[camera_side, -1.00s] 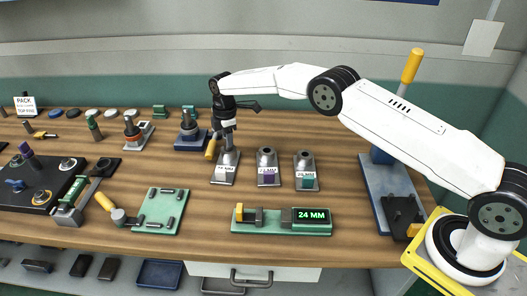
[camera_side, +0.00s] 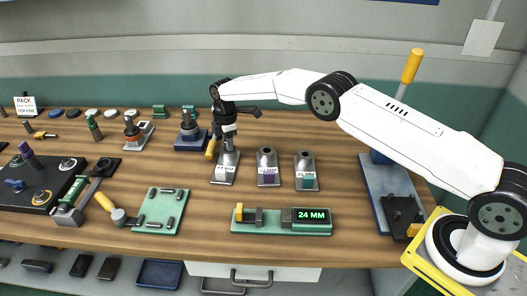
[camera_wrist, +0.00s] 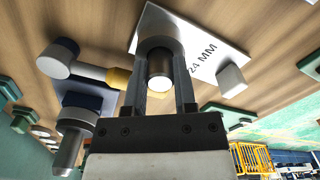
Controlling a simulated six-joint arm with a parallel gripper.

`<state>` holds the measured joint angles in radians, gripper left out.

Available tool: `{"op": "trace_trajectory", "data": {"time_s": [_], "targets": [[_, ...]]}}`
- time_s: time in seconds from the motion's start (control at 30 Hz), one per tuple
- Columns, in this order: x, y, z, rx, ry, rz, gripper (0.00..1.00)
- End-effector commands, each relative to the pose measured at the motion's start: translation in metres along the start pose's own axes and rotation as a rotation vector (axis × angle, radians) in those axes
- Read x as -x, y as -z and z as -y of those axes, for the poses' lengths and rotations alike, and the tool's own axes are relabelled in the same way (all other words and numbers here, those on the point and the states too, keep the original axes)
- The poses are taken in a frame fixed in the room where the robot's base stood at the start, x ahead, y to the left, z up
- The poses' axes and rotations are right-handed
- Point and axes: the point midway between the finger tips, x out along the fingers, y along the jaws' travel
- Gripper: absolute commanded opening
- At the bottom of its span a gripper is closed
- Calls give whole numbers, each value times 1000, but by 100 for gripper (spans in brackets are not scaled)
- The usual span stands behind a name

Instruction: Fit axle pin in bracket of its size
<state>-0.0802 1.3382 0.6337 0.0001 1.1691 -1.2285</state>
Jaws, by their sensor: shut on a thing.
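My gripper (camera_side: 229,138) points down over the leftmost of three grey brackets (camera_side: 224,171). In the wrist view my gripper (camera_wrist: 160,88) is shut on the axle pin (camera_wrist: 159,67), a metal cylinder whose round end faces the camera. The bracket under it shows a white plate (camera_wrist: 208,62) marked 24 MM. The pin is lined up with the bracket's rounded upright part; I cannot tell how far it is inside. The middle bracket (camera_side: 268,171) has a purple patch and the right bracket (camera_side: 306,174) a green one. A green gauge (camera_side: 270,229) displays 24 MM.
A yellow-handled mallet (camera_wrist: 60,57) lies close beside my gripper. A blue-based fixture (camera_side: 191,142) stands to the left. Wood between the brackets and the gauge is clear.

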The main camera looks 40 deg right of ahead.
Motion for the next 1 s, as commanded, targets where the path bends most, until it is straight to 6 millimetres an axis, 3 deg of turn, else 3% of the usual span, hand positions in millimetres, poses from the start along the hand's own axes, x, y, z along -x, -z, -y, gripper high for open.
{"op": "trace_trajectory", "data": {"time_s": [0.37, 0.4, 0.5, 1.0], "targets": [[-6, 0, 0, 0, 0, 0, 0], [-6, 0, 0, 0, 0, 0, 44], [-6, 0, 0, 0, 0, 0, 75], [2, 0, 0, 0, -1, 0, 75]]}}
